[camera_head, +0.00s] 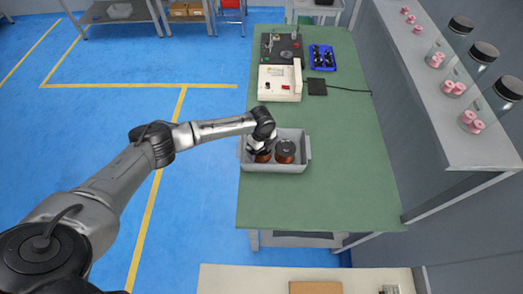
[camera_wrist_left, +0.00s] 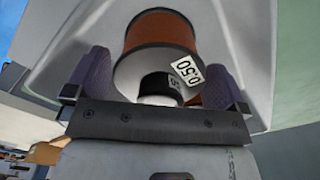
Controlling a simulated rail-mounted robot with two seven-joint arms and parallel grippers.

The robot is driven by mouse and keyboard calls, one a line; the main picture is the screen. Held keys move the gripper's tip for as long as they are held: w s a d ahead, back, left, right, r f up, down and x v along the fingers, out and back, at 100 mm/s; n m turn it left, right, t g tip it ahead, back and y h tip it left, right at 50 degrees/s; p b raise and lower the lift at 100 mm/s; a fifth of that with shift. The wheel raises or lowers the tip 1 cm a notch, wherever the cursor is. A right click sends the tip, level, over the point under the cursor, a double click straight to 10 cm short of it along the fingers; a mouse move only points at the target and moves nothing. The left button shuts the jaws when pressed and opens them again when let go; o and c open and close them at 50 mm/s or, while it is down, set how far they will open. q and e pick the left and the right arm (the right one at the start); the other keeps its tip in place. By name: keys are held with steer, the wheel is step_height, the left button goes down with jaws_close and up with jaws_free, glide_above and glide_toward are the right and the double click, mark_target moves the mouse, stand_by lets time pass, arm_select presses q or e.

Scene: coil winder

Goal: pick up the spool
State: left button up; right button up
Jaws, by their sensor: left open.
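A grey bin (camera_head: 275,167) on the green bench holds two copper-wound spools with dark tops. The right spool (camera_head: 286,151) shows clearly. The left spool (camera_head: 263,157) is partly covered by my left gripper (camera_head: 258,146), which reaches into the bin from above. In the left wrist view, a copper spool (camera_wrist_left: 158,34) with a pale flange and a "0.50" label lies beyond the open fingers of my left gripper (camera_wrist_left: 158,82). A dark spool top and more copper show between the fingers, partly hidden by the gripper body. I cannot tell whether the fingers touch it. My right gripper is not in view.
A cream machine (camera_head: 280,83) with a black pedal (camera_head: 317,87) stands behind the bin. A blue tray (camera_head: 322,57) is farther back. A shelf (camera_head: 445,130) with jars and pink spools runs along the right. The bench front (camera_head: 315,205) is clear.

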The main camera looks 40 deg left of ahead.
arm_select(q)
steer(key=shift+c, duration=0.2)
steer(key=c, duration=1.1)
steer(key=shift+r, duration=0.1)
step_height(320, 180, up, 10)
steer(key=shift+f+p, duration=0.1)
steer(key=shift+p, duration=0.55)
